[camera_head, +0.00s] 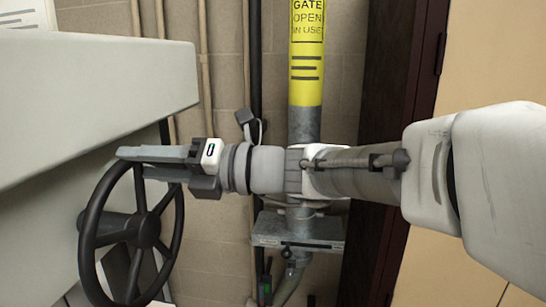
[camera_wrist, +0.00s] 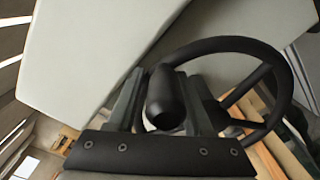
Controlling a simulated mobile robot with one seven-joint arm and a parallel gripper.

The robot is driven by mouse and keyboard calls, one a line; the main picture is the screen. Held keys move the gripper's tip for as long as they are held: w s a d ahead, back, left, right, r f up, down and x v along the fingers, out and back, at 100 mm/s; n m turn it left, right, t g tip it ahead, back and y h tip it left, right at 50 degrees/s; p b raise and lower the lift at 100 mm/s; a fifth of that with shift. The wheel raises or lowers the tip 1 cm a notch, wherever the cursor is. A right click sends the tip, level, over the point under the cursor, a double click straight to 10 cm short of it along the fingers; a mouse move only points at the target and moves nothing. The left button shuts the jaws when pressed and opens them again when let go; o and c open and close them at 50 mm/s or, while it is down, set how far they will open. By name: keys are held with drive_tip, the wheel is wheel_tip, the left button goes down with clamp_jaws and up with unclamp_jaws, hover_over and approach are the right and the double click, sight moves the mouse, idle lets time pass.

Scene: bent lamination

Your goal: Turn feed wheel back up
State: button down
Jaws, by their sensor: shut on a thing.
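The feed wheel (camera_head: 147,230) is a black spoked handwheel on the side of the grey machine, at lower left in the head view. Its rim (camera_wrist: 240,45) curves across the right half of the wrist view. My gripper (camera_head: 132,154) is at the top of the wheel, reaching in from the right. In the wrist view a thick black rounded grip (camera_wrist: 165,100) of the wheel sits between the two fingers of my gripper (camera_wrist: 168,98), which is shut on it. The fingers hide part of the rim and the grip in the head view.
The grey machine body (camera_head: 95,95) slopes close above and left of the wheel. A vertical pipe with a yellow label (camera_head: 305,75) stands behind my arm, with a grey metal bracket (camera_head: 298,231) below. A dark door frame (camera_head: 405,70) is farther right.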

drive_tip(key=shift+w+d+r+m+t, duration=0.3)
drive_tip(key=shift+w+r, duration=0.3)
drive_tip(key=c, duration=0.6)
unclamp_jaws()
drive_tip(key=shift+w+a+f, duration=0.1)
drive_tip(key=shift+w, duration=0.15)
drive_tip(key=shift+d+f, duration=0.15)
drive_tip(key=shift+d, duration=0.45)
drive_tip(key=d+b, duration=0.1)
drive_tip(key=d, duration=0.4)
drive_tip(key=s+d+b, duration=0.1)
drive_tip(key=d, duration=0.4)
drive_tip(key=s+d+b, duration=0.1)
drive_tip(key=d, duration=0.4)
drive_tip(key=shift+d+f, duration=0.15)
drive_tip(key=shift+d, duration=0.25)
